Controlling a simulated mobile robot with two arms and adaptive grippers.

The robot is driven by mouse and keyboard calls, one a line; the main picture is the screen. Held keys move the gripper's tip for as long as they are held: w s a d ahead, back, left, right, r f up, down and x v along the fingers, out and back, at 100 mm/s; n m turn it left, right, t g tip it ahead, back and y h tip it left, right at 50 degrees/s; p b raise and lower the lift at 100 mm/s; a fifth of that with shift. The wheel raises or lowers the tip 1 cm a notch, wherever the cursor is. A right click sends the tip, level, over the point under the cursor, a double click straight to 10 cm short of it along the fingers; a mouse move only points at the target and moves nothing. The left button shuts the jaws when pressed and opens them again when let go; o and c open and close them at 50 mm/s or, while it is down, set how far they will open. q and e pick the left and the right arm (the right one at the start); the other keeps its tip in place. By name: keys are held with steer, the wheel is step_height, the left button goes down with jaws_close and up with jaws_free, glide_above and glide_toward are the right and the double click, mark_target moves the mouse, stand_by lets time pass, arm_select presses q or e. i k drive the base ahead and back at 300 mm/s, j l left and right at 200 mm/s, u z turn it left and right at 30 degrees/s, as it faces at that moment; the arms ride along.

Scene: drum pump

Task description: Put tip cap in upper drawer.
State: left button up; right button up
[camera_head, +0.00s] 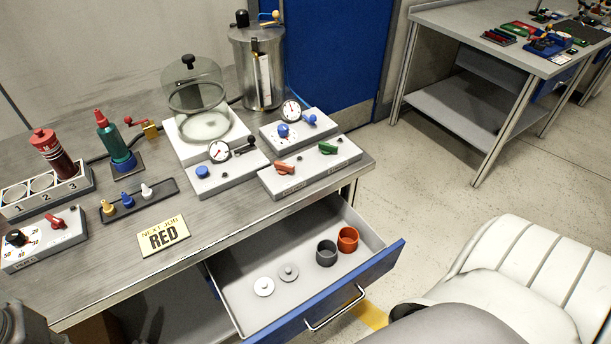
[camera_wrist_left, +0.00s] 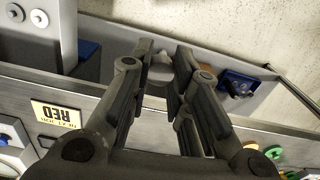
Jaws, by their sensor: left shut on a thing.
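My left gripper (camera_wrist_left: 160,80) shows in the left wrist view. Its fingers are closed around a small pale grey piece (camera_wrist_left: 159,70), which I take for the tip cap; the fingers hide much of it. Below the fingertips is a long grey open compartment, which looks like a drawer; I cannot tell which one. In the head view an open drawer with a blue front (camera_head: 388,263) holds two small discs (camera_head: 264,286), a dark grey cup (camera_head: 326,253) and an orange cup (camera_head: 348,239). My right gripper is not in view.
A blue object with a dark knob (camera_wrist_left: 238,86) lies in the grey compartment. On the bench stand a RED card (camera_head: 163,236), a small-parts tray (camera_head: 168,190), a glass bell jar (camera_head: 194,95), control boxes and bottles. The left part of the open drawer has bare floor.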

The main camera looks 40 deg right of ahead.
mark_target(311, 277)
steer(key=k+l+z, duration=0.15)
steer(key=z, duration=0.25)
steer(key=k+l+z, duration=0.1)
steer(key=l+z, duration=0.35)
steer(key=z, duration=0.45)
steer(key=k+j, duration=0.05)
